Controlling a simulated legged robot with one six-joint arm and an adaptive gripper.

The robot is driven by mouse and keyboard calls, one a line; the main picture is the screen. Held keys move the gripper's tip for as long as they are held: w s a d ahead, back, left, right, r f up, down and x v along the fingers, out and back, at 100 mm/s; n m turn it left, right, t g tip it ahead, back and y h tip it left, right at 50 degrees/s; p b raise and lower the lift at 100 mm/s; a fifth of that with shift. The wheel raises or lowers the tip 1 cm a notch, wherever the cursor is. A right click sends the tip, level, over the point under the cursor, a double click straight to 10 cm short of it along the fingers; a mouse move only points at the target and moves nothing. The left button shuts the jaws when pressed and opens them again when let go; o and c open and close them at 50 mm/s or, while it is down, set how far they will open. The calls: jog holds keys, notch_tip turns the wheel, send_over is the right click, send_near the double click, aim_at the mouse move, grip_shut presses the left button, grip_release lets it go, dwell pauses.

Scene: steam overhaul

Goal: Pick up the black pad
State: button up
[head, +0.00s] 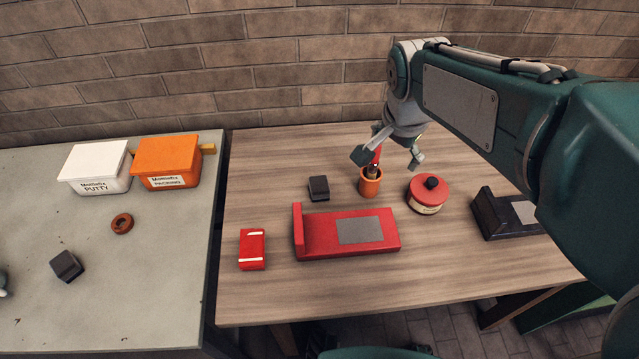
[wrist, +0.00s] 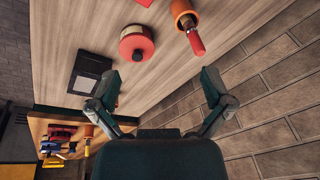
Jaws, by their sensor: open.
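Two small dark blocks could be the black pad. One black block (head: 318,188) lies on the wooden table, left of the orange cup. Another dark block (head: 66,266) lies on the grey table at the left. My gripper (head: 388,157) is open and empty above the wooden table, near the orange cup and to the right of the nearer block. In the wrist view my gripper's fingers (wrist: 158,82) are spread wide with nothing between them. I cannot make out either small block clearly in the wrist view.
An orange cup (head: 370,183) holds a red-handled tool. Nearby are a red tin (head: 428,196), a black stand (head: 492,214), a red stand (head: 320,245) and a red packet (head: 252,250). The grey table holds a white box (head: 97,168), an orange box (head: 166,162) and a brown ring (head: 122,223).

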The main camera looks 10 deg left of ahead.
jog(key=w+a+f+m+g, duration=0.1)
jog(key=w+a+f+m, duration=0.3)
jog(key=w+a+f, duration=0.3)
jog(key=m+g+h, duration=0.1)
jog(key=m+h, duration=0.1)
jog(key=m, duration=0.1)
send_near(318, 183)
jog(key=shift+s+d+f, duration=0.2)
jog(key=shift+d+f, duration=0.05)
jog(key=shift+f, duration=0.1)
jog(key=shift+a+f, duration=0.15)
jog(key=shift+f, duration=0.1)
jog(key=f, duration=0.3)
jog(key=d+f, duration=0.1)
jog(key=f, duration=0.3)
jog(key=w+f, duration=0.1)
jog(key=f, duration=0.2)
jog(key=shift+d+f, duration=0.25)
jog(key=shift+d, duration=0.15)
jog(key=c, duration=0.9)
